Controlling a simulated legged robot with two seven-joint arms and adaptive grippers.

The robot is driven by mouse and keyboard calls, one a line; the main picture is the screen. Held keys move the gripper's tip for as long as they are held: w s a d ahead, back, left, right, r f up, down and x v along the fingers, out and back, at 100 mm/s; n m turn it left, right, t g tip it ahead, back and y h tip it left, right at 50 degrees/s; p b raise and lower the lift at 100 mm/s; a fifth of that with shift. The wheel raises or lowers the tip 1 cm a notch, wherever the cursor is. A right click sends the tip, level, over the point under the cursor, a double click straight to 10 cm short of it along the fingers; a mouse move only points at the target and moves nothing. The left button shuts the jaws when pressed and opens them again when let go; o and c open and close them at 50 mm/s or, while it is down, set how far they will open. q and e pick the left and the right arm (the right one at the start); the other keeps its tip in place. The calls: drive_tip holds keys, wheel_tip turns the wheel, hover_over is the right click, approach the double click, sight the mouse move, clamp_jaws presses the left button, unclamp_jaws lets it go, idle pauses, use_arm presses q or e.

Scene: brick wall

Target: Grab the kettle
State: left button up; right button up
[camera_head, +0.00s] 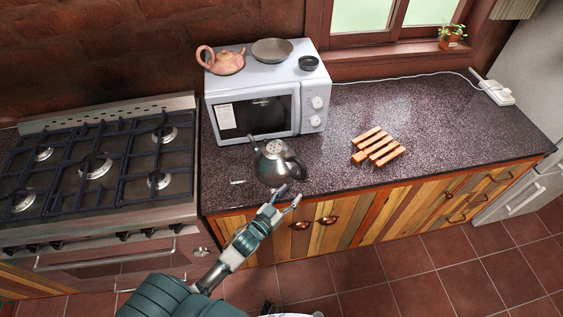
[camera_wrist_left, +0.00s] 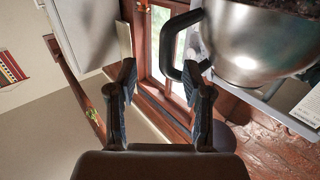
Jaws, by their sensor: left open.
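The kettle (camera_head: 277,163) is dark, shiny metal with a dark handle on its right side. It stands upright on the counter in front of the microwave. My left gripper (camera_head: 290,196) is open at the counter's front edge, just in front of the kettle and slightly right of it. In the left wrist view the kettle body (camera_wrist_left: 262,40) is at the upper right, and its black handle (camera_wrist_left: 171,45) shows ahead of the gap between the open fingers (camera_wrist_left: 163,95). I cannot tell whether a finger touches the handle. My right gripper is not in view.
Orange-brown slats (camera_head: 379,147) lie to the right. A gas stove (camera_head: 100,170) is at left.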

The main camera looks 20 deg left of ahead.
sight(300, 177)
use_arm(q)
drive_tip(key=w, duration=0.3)
drive_tip(key=shift+w+a, duration=0.2)
drive_tip(key=shift+a, duration=0.15)
drive_tip(key=shift+w+a+f, duration=0.15)
drive_tip(key=shift+w+a, duration=0.05)
drive_tip(key=shift+w, duration=0.4)
drive_tip(key=shift+w+d, duration=0.1)
drive_tip(key=shift+w, duration=0.25)
drive_tip(key=w+d, duration=0.1)
drive_tip(key=w, duration=0.1)
drive_tip(key=w+d, duration=0.2)
drive_tip(key=shift+w+d+p, duration=0.1)
drive_tip(key=shift+d+p, duration=0.05)
drive_tip(key=shift+p, duration=0.2)
drive_tip(key=shift+w+d, duration=0.1)
drive_tip(key=shift+a, duration=0.4)
drive_tip(key=shift+c, duration=0.7)
drive_tip(key=shift+a, duration=0.25)
drive_tip(key=c, duration=0.4)
drive_tip(key=shift+a+f, duration=0.1)
drive_tip(key=shift+a, duration=0.15)
clamp_jaws()
drive_tip(key=shift+d, duration=0.5)
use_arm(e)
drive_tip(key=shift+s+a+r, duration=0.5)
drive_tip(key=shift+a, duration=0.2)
